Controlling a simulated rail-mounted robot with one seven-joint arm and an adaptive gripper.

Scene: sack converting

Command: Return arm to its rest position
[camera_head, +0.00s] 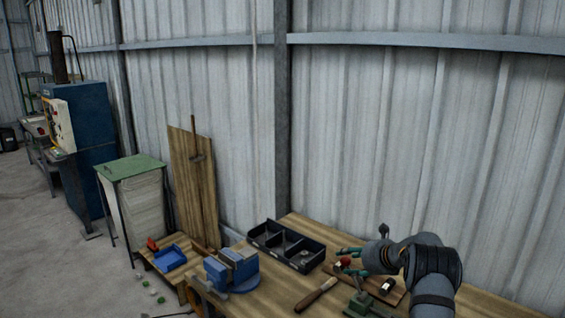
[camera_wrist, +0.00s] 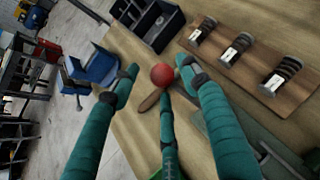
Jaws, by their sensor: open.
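My gripper (camera_head: 350,261) is over the right part of the wooden workbench (camera_head: 262,302). Its teal fingers are spread open in the wrist view (camera_wrist: 160,78). A red ball (camera_head: 344,262) shows between the fingertips, and it also shows in the wrist view (camera_wrist: 162,75). The fingers are not closed on it; I cannot tell whether any fingertip touches it. My forearm comes in from the lower right of the head view and hides part of the bench.
A black divided tray (camera_head: 262,240), a blue vise (camera_head: 232,268), a wood-handled tool (camera_head: 316,295) and a green-based device (camera_head: 360,304) stand close by. A wooden board (camera_wrist: 296,92) carries three black-and-silver pieces. The corrugated wall (camera_head: 370,130) rises behind the bench; the air above is clear.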

